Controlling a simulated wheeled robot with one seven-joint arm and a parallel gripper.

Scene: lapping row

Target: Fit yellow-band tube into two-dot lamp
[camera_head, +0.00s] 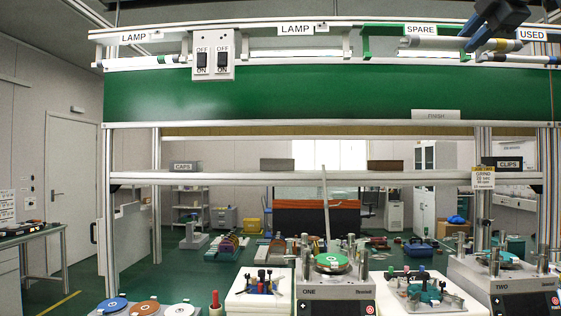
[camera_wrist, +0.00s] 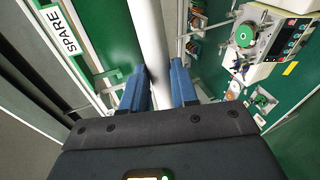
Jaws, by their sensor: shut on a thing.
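My gripper (camera_head: 474,36) is at the upper right of the head view, its blue fingers shut on a white tube. In the wrist view the tube (camera_wrist: 150,38) passes between the blue fingers (camera_wrist: 158,88). I cannot tell whether it touches the holder. Two places on the rail are labelled LAMP, at left (camera_head: 133,38) and middle (camera_head: 296,29). Dot marks are too small to tell.
A tube with dark and green bands (camera_head: 150,62) sits under the left LAMP label. Another tube (camera_head: 520,59) lies by the USED label (camera_head: 533,35). Two switches (camera_head: 213,56) hang between the lamp places. Lapping machines (camera_head: 333,290) stand below; the green panel (camera_head: 300,95) front is clear.

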